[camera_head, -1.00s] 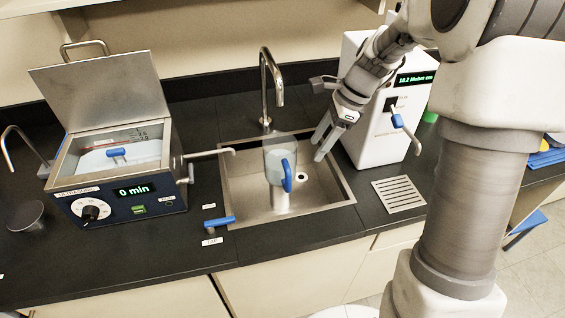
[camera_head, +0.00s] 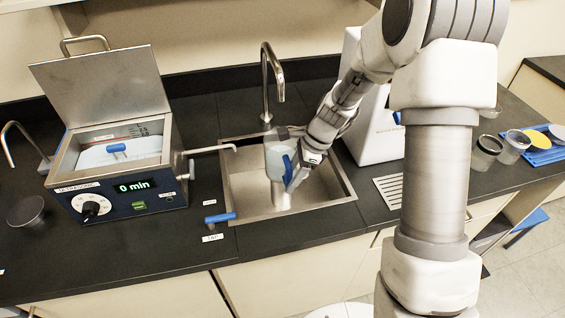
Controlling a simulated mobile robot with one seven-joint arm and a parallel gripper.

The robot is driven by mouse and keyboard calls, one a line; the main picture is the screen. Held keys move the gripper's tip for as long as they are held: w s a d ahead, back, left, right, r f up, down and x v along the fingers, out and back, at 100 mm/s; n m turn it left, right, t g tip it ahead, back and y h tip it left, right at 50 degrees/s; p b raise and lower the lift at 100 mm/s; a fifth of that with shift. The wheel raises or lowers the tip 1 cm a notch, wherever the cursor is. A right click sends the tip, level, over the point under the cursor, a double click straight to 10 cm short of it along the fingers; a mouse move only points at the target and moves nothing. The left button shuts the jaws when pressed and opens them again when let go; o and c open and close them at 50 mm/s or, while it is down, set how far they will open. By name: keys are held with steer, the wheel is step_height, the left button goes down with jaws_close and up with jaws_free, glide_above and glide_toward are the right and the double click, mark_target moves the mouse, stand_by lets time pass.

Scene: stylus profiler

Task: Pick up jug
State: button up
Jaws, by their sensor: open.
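The jug (camera_head: 276,160) is a pale, translucent vessel with a blue handle (camera_head: 287,165). It is in the sink (camera_head: 245,197), under the faucet, and looks upright. My gripper (camera_head: 291,180) is at the right side of the jug, with its fingers pointing down and left by the blue handle. The gripper is open. The picture is too small to tell whether the fingers touch the handle or straddle it. My wrist and gripper hide part of the jug's right side and the sink's right part.
A tall faucet (camera_head: 266,85) rises behind the sink. An ultrasonic bath (camera_head: 125,195) with a raised lid stands left, its spout reaching toward the sink. A blue tap lever (camera_head: 220,217) is at the sink's front left. A white machine (camera_head: 372,128) stands right, partly behind my arm.

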steer(key=shift+f, duration=0.1)
jaws_close()
steer(key=shift+w, duration=0.1)
stand_by(1.3)
